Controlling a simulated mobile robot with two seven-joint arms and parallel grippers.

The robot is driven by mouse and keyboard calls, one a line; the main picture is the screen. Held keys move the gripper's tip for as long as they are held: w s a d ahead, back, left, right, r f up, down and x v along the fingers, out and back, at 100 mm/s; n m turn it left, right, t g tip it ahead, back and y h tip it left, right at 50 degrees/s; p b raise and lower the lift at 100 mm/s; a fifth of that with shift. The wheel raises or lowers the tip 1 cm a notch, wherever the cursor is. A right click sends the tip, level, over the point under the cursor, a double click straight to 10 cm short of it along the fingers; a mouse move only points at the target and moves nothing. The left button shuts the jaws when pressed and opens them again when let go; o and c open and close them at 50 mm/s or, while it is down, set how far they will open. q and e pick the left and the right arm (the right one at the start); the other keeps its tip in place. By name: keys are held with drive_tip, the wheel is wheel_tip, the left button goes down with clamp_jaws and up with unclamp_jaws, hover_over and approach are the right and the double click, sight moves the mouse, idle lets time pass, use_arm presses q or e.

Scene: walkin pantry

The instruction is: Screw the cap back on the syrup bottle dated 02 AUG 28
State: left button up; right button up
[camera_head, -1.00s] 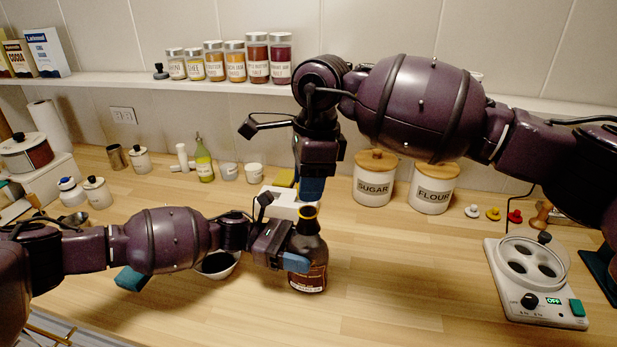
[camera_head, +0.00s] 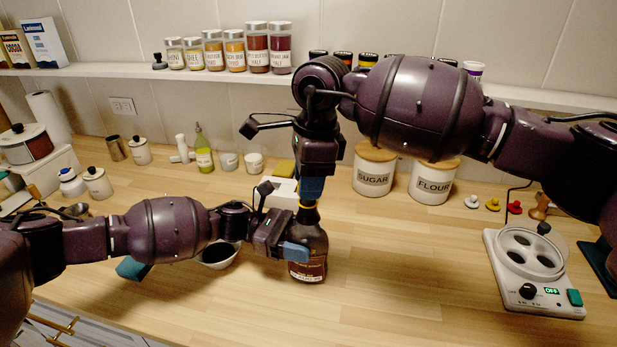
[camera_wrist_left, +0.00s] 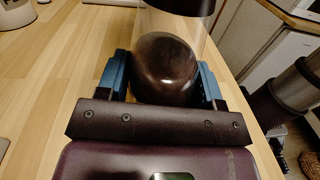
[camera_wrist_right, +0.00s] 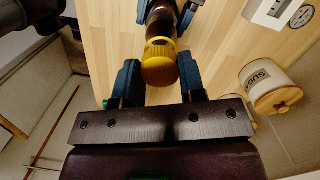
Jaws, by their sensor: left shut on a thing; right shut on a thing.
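The dark brown syrup bottle (camera_head: 308,250) stands upright on the counter with a label low on its side; its date is too small to read. My left gripper (camera_head: 291,250) is shut on the bottle's body from the left; the dark body shows between its fingers in the left wrist view (camera_wrist_left: 167,70). My right gripper (camera_head: 312,190) points down directly above the neck, shut on the yellow cap (camera_wrist_right: 160,65). The cap is in line with the bottle's neck, and yellow shows at the bottle top in the head view (camera_head: 307,204). I cannot tell how far the cap is seated.
A bowl of dark contents (camera_head: 218,256) is behind my left forearm. Sugar (camera_head: 373,180) and flour (camera_head: 433,182) canisters stand behind right. A hotplate-like device (camera_head: 532,275) is at the right. The counter front right of the bottle is clear.

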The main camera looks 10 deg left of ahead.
drive_tip(key=shift+f, duration=0.6)
idle(0.3)
